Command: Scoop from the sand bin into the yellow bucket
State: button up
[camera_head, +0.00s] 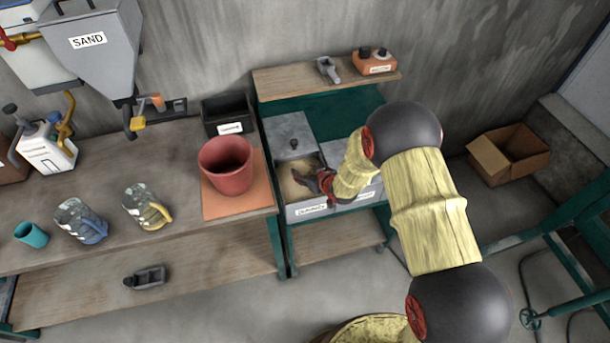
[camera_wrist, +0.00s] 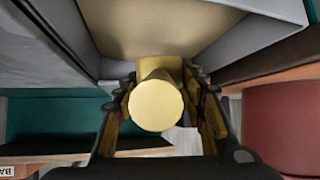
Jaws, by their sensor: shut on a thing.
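The sand bin (camera_head: 306,210) is a grey box on the low stand, with tan sand (camera_head: 293,190) showing in its front part and a grey cover over the back. My gripper (camera_head: 324,184) is over its right front side in the head view. In the wrist view my gripper (camera_wrist: 165,110) is shut on a pale yellow round handle (camera_wrist: 156,106), seen end-on. I cannot make out a yellow bucket in either view.
A red bucket (camera_head: 228,168) stands on an orange mat (camera_head: 250,205) left of the bin and shows in the wrist view (camera_wrist: 285,125). A second grey bin (camera_head: 365,190) adjoins on the right. A shelf (camera_head: 300,78) is behind. Jugs (camera_head: 145,208) stand on the bench.

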jog(key=shift+t+y, duration=0.5)
jog(key=shift+t, duration=0.4)
jog(key=shift+r+p, duration=0.6)
jog(key=shift+r, duration=2.95)
jog(key=shift+d, duration=0.1)
